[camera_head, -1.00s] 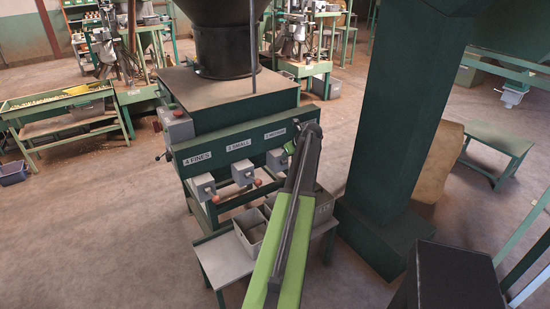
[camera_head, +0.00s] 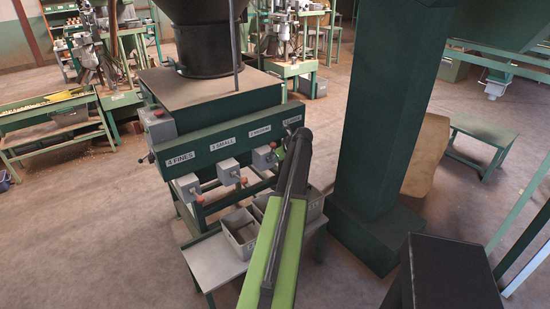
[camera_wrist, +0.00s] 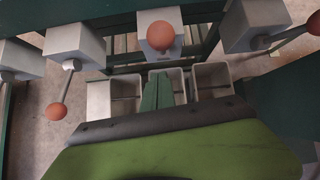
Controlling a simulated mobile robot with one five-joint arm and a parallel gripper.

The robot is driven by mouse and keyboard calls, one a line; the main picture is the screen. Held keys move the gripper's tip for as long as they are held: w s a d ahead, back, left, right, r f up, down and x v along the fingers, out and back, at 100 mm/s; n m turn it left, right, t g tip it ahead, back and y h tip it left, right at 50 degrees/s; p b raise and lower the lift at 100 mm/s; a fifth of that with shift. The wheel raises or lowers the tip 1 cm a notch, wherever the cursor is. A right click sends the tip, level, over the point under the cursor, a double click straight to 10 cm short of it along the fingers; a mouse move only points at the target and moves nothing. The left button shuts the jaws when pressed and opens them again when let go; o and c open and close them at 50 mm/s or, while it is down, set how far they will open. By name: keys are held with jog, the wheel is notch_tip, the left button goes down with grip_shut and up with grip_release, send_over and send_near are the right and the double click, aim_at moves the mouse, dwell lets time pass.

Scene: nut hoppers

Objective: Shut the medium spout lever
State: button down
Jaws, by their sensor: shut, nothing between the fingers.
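The medium spout (camera_head: 263,157) is a pale grey box under the "2 MEDIUM" label on the green hopper panel. Its lever's red ball (camera_head: 273,144) shows just left of my gripper (camera_head: 281,153). In the wrist view, what looks like the medium spout (camera_wrist: 150,18) is at top centre. Its lever ball (camera_wrist: 160,37) faces the camera, hiding most of the rod. My gripper's dark green fingers (camera_wrist: 157,92) are together and empty, below the ball in the picture and apart from it. My arm hides much of the large spout in the head view.
The small spout (camera_head: 228,172) and fines spout (camera_head: 187,187) stand to the left. In the wrist view, the small lever's ball (camera_wrist: 56,111) hangs low left and another spout (camera_wrist: 250,25) is at right. Open bins (camera_head: 240,228) sit below. A green column (camera_head: 385,130) stands right.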

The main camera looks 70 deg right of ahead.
jog(key=w+p+v, duration=0.1)
jog(key=p+v, duration=0.6)
jog(key=v, duration=0.3)
jog(key=shift+a+r+p, duration=0.3)
jog(key=shift+p, duration=0.1)
